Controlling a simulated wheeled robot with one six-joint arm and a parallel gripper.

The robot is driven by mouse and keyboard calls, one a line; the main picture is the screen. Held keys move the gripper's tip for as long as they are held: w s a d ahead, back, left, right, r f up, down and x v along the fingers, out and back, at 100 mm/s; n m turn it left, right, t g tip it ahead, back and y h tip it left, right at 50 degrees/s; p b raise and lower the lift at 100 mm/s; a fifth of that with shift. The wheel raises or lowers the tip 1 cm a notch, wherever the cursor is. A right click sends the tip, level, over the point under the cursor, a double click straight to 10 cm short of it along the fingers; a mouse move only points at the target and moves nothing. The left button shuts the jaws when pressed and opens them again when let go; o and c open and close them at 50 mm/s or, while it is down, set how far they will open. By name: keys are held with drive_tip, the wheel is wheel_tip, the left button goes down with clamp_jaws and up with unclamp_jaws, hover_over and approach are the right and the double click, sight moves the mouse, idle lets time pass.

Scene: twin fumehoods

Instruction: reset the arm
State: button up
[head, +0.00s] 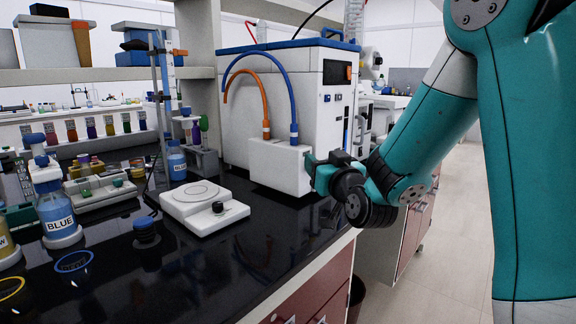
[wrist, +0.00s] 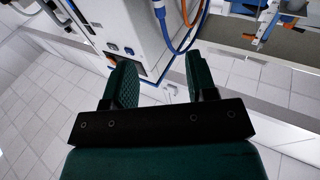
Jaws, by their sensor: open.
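My gripper (head: 318,165) is at the end of my teal arm, right of centre in the head view, in front of the white machine (head: 232,120) with blue and orange hoses. In the wrist view my gripper (wrist: 160,80) shows two dark green fingers spread apart with nothing between them. Beyond them the machine's side (wrist: 135,35) and a blue hose (wrist: 175,40) show, with tiled floor around. The picture does not show clearly whether the fingertips touch the machine's lower box (head: 280,166).
A white hotplate (head: 203,207) sits on the black bench. Racks and small bottles fill the back left. Open floor (head: 440,250) lies right of the bench edge.

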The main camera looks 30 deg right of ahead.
drive_tip(key=s+a+r+n+g+y+p, duration=0.1)
drive_tip(key=s+a+n+g+y+p, duration=0.3)
drive_tip(key=a, duration=0.6)
drive_tip(key=s+a+n+g+y+p, duration=0.1)
drive_tip(key=s+a+g+y+p, duration=0.1)
drive_tip(key=s+a+g+y, duration=0.5)
drive_tip(key=s+a+r+n+g+h+p, duration=0.1)
drive_tip(key=s+g, duration=0.3)
drive_tip(key=s, duration=0.4)
drive_tip(key=s+a+r+n+g+h+p, duration=0.1)
drive_tip(key=s+a+n+g+h+p, duration=0.1)
drive_tip(key=s, duration=0.6)
drive_tip(key=a+n+g+p, duration=0.1)
drive_tip(key=a+g, duration=0.1)
drive_tip(key=shift+s+a, duration=0.15)
drive_tip(key=shift+a, duration=0.2)
